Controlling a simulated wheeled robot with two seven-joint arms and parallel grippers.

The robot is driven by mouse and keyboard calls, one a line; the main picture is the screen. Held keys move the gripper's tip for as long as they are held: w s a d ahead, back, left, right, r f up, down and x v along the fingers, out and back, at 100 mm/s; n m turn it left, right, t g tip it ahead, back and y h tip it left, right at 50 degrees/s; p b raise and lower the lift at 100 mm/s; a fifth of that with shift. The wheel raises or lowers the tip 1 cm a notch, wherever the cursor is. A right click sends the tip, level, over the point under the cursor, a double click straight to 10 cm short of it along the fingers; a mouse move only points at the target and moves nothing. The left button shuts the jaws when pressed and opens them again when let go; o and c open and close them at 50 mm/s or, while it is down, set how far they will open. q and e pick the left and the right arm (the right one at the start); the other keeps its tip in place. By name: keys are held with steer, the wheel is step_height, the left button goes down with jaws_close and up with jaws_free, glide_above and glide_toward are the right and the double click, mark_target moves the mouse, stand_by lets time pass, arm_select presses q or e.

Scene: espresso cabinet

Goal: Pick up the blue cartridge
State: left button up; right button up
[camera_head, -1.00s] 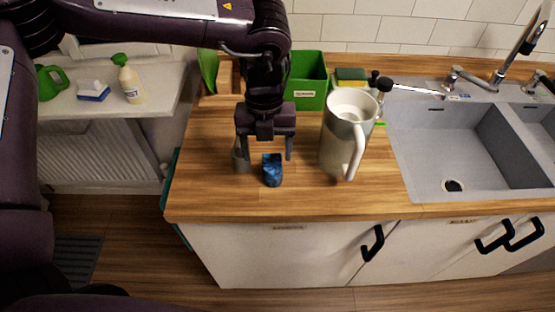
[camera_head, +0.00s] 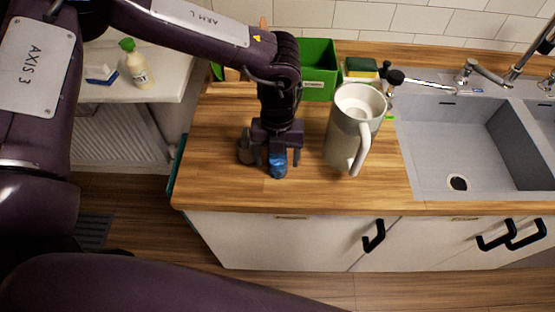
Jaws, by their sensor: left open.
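The blue cartridge (camera_head: 278,169) is on the wooden counter, left of the white pitcher. Its front end shows; the rest is hidden under my left gripper (camera_head: 278,163). The left gripper comes down from above with its fingers apart, one on each side of the cartridge. I cannot tell whether the fingers touch it. My right gripper is not in view.
A white pitcher (camera_head: 352,125) stands close to the right of the gripper. A small grey object (camera_head: 245,148) stands just left of it. A green box (camera_head: 320,72) is behind. The sink (camera_head: 460,150) is at the right. The front counter is clear.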

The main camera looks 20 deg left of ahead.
arm_select(q)
steer(key=c, duration=1.1)
